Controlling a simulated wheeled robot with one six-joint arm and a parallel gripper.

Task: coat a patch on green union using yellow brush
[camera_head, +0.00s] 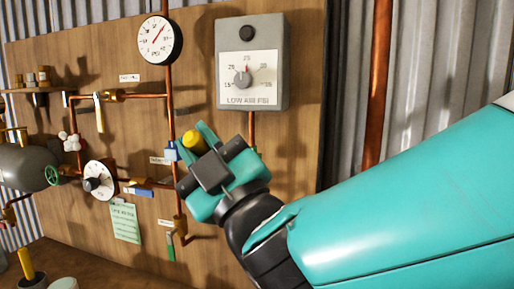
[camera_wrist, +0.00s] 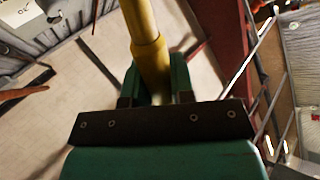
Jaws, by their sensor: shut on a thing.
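My gripper (camera_head: 197,147) is in front of the wooden board, below the grey dial box. It is shut on a yellow brush, whose rounded yellow end (camera_head: 195,139) shows between the fingers. In the wrist view the yellow brush handle (camera_wrist: 146,40) runs up from between the green fingers (camera_wrist: 156,85) and out of the top edge. The bristles are not in view. I cannot pick out a green union for certain; my gripper and arm hide part of the piping.
The board carries copper pipes, a round gauge (camera_head: 160,41), a grey dial box (camera_head: 251,62), a green handwheel (camera_head: 52,174) and a small green-handled valve (camera_head: 170,246). A green note (camera_head: 125,222) hangs low. Another yellow stick (camera_head: 26,264) and a pale-lidded pot (camera_head: 62,283) stand lower left.

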